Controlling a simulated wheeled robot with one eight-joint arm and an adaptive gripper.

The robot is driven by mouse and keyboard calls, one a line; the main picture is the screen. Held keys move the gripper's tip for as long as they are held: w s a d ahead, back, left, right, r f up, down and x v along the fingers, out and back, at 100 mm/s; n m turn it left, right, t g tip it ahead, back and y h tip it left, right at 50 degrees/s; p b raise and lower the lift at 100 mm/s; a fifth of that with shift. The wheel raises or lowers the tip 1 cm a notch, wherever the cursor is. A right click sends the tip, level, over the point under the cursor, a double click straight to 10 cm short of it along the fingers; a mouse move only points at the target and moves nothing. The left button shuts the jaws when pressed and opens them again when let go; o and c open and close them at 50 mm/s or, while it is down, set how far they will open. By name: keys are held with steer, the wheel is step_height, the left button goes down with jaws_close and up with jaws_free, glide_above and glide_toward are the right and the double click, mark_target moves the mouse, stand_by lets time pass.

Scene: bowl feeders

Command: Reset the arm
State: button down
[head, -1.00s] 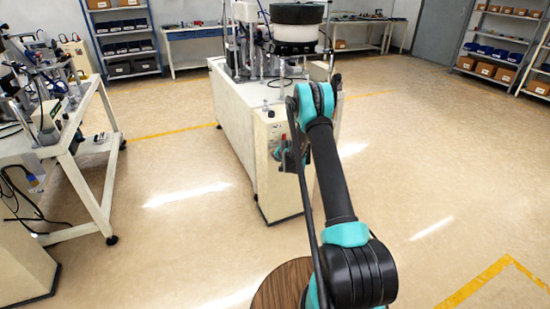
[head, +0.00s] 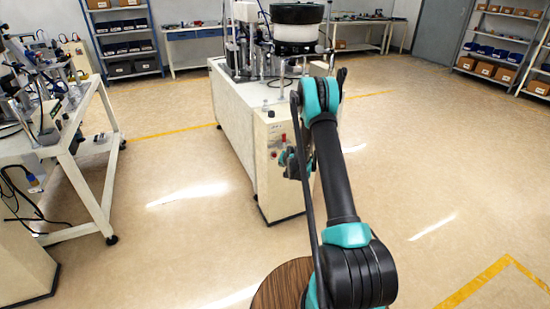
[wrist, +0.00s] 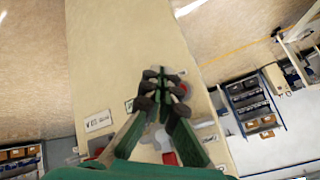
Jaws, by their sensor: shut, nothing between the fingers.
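My gripper (wrist: 162,90) shows in the wrist view with its dark fingertips together and nothing between them. It is in front of the pale front panel of the feeder cabinet (wrist: 110,50). Part of a red knob or button shows behind the fingers. In the head view my arm (head: 332,165) rises from the lower right and bends at a teal joint. My gripper end is small and mostly hidden beside the arm there, in front of the cabinet (head: 284,195).
The bowl feeder (head: 297,28) stands on the cabinet. A white-framed workbench (head: 85,165) with equipment is at the left. A blue shelf (head: 124,46) stands at the back left, and another shelf (head: 495,45) at the right. The floor right of my arm is clear.

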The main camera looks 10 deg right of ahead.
steer(key=shift+r, duration=0.1)
steer(key=s+d+r+n+g, duration=0.2)
steer(key=s+r+n, duration=0.1)
steer(key=s+r, duration=1.85)
steer(key=s+d+n+g+h, duration=0.1)
steer(key=s+n+g, duration=0.1)
steer(key=s, duration=3)
steer(key=shift+d+r+h, duration=0.2)
steer(key=shift+d+h, duration=0.1)
steer(key=shift+h, duration=0.1)
